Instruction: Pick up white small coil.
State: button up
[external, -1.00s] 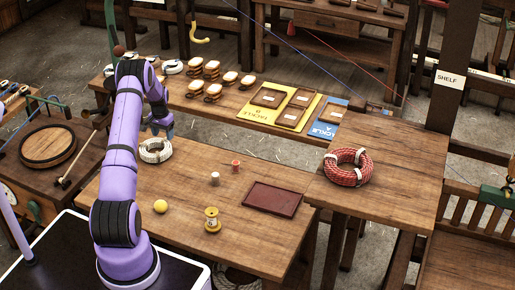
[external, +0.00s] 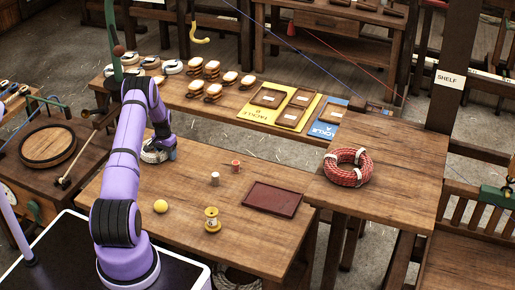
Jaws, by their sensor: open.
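The white small coil (external: 151,156) lies on the near wooden table at its far left corner. My gripper (external: 161,153) is low over the coil, and my arm's end hides part of the coil's upper right side. The jaws are open. I cannot tell from this view whether the fingers are around the coil's rope or touching it.
On the same table are a yellow ball (external: 160,206), a yellow spool (external: 212,219), a small white spool (external: 215,179), a red spool (external: 236,166) and a dark red tray (external: 272,198). A red coil (external: 348,167) lies on the right table.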

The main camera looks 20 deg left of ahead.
jog(key=shift+c, duration=0.5)
jog(key=c, duration=1.1)
grip_shut()
jog(key=shift+r, duration=0.1)
